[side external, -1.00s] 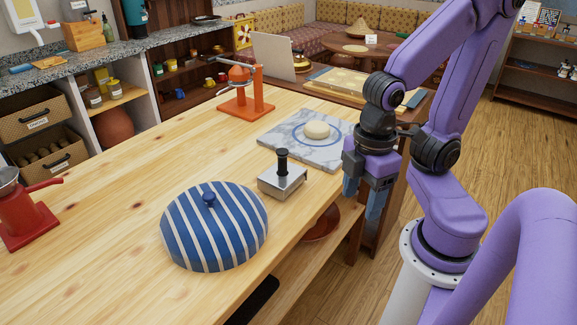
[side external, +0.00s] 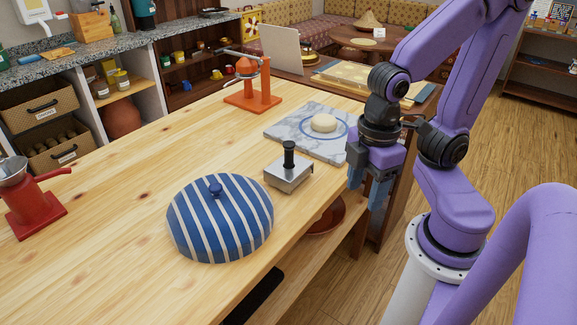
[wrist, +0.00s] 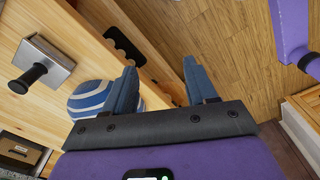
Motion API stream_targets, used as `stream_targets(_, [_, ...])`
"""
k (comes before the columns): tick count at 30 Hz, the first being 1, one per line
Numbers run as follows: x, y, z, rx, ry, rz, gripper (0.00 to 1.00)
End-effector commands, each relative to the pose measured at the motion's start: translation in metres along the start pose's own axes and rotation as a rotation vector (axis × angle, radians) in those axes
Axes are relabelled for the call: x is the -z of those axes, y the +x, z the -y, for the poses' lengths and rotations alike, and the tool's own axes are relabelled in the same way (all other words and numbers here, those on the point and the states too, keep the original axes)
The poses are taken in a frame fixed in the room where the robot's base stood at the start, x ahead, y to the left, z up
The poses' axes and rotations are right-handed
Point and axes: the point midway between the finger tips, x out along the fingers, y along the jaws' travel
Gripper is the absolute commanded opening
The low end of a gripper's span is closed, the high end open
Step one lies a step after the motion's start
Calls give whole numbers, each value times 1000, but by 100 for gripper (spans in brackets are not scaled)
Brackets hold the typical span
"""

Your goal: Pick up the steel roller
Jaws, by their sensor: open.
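The likely steel roller (side external: 288,178) is a boxy steel piece with an upright black handle, standing on the wooden table near its right edge. I cannot make out a rolling part. In the wrist view the steel piece (wrist: 45,62) is at the upper left, outside the fingers. My gripper (side external: 371,192) hangs to the right of it, beyond the table edge, clear of it. In the wrist view my gripper (wrist: 160,75) has its two blue fingers apart with nothing between them.
A blue-striped dome (side external: 222,220) sits in front of the steel piece. A marble board (side external: 290,132) with a pale dough round (side external: 324,123) lies behind it. An orange press (side external: 252,98) stands farther back, and a red grinder (side external: 35,208) at left. The table's middle is clear.

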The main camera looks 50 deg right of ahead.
Motion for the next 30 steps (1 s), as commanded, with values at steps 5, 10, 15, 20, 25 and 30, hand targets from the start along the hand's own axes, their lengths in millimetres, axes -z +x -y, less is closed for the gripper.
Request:
stream_targets(5, [23, -12, -29, -4, -17, 3, 57])
stream_targets(10, [45, -27, -75, -6, -52, 10, 57])
stream_targets(15, [57, -41, -126, -7, -89, 16, 57])
stream_targets(20, [57, -53, -178, -5, -122, 22, 57])
stream_targets(25, [46, -66, -231, -3, -158, 26, 57])
stream_targets(30, [29, -74, -268, 1, -188, 29, 57])
